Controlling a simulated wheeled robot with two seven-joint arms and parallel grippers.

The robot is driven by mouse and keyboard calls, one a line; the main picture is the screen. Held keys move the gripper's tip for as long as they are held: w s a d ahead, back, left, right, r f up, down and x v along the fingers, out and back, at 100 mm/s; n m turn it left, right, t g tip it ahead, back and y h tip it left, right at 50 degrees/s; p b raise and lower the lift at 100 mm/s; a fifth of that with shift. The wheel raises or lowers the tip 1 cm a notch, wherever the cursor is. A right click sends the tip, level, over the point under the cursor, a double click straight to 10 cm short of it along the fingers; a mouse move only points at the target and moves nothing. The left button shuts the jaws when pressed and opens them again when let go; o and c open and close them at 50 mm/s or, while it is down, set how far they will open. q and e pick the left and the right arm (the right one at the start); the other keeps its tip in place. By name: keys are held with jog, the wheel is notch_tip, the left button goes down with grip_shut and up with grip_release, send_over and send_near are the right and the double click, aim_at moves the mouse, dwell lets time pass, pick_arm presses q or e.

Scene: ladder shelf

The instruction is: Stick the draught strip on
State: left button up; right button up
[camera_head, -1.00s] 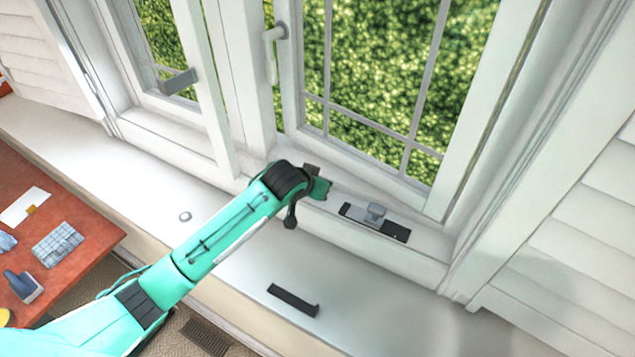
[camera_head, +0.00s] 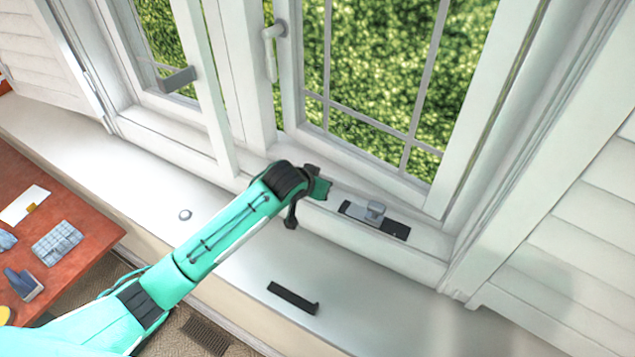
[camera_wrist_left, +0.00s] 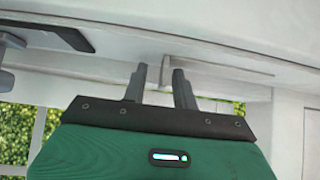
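My left gripper (camera_head: 320,188) is at the bottom rail of the window, in the middle of the head view, with its fingers hidden there. In the left wrist view its two dark fingers (camera_wrist_left: 160,80) stand apart. A pale grey strip-like piece (camera_wrist_left: 225,74) runs along the frame beyond them, its end near the right finger; I cannot tell whether they touch. A black strip (camera_head: 293,298) lies on the sill. A dark flat piece (camera_head: 392,229) with a grey knob (camera_head: 375,211) sits on the ledge right of the gripper. I cannot tell which is the draught strip. My right gripper is out of view.
A red table (camera_head: 80,205) at the left holds several small things. Window handles (camera_head: 272,52) stick out from the frames. A white shutter (camera_head: 570,240) stands at the right.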

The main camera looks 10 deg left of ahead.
pick_arm(q)
jog(key=shift+a, duration=0.1)
jog(key=shift+s+a+r, duration=0.15)
jog(key=shift+s+r, duration=0.15)
jog(key=shift+s, duration=0.05)
jog(key=b+v, duration=0.3)
jog(key=v, duration=0.9)
jog(key=shift+s+r+b, duration=0.2)
jog(key=shift+r+b, duration=0.15)
jog(key=shift+b, duration=0.05)
